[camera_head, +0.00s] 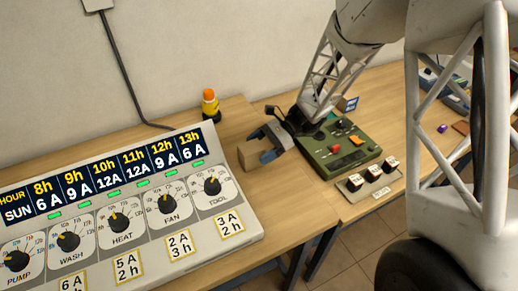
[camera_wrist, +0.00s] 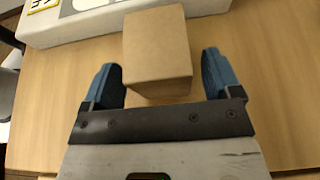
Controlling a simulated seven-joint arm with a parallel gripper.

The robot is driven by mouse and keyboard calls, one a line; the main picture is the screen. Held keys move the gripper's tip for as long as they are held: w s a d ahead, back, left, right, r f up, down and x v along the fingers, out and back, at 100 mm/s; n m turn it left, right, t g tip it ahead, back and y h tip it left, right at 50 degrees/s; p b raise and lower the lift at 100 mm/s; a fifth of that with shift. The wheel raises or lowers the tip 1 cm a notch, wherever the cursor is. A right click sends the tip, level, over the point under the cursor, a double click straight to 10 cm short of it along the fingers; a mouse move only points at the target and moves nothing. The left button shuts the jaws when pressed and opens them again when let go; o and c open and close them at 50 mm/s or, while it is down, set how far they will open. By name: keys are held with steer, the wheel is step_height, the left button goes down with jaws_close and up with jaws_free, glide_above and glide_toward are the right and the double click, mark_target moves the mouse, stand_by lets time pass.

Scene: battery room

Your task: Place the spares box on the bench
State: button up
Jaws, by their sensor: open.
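The spares box, a plain brown cardboard box (camera_head: 250,156), appears to sit upright on the wooden bench (camera_head: 222,122), just right of the control panel. In the wrist view the box (camera_wrist: 157,47) extends forward from between my fingers. My gripper (camera_head: 264,147) has blue fingers and is open, with its tips beside the near part of the box. The wrist view shows my gripper (camera_wrist: 160,68) with a finger on each side and narrow gaps to the box. The box's underside is hidden.
The large dial panel (camera_head: 125,212) fills the bench's left side. An orange-topped beacon (camera_head: 210,103) stands behind. A green switch unit (camera_head: 338,148) and a strip of labelled blocks (camera_head: 372,183) lie right of my gripper. Bare bench (camera_head: 262,200) shows in front of the box.

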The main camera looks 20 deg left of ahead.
steer(key=v, duration=1.1)
steer(key=shift+w+d, duration=0.25)
steer(key=shift+r, duration=0.2)
stand_by(0.4)
steer(key=s+d+r+n+t+h, duration=0.45)
steer(key=s+d+r, duration=0.75)
steer(key=d, duration=0.3)
steer(key=s+d+r+n+t+h, duration=0.2)
steer(key=s+d+t, duration=0.2)
steer(key=s+d, duration=0.3)
steer(key=s+d+r+n+t+h, duration=0.2)
steer(key=s+d+r+t+h, duration=0.1)
steer(key=s+d, duration=0.4)
steer(key=s, duration=0.2)
steer(key=shift+s+d+r+t, duration=0.3)
steer(key=shift+d+r+t, duration=0.05)
steer(key=shift+d, duration=0.05)
steer(key=shift+c, duration=0.3)
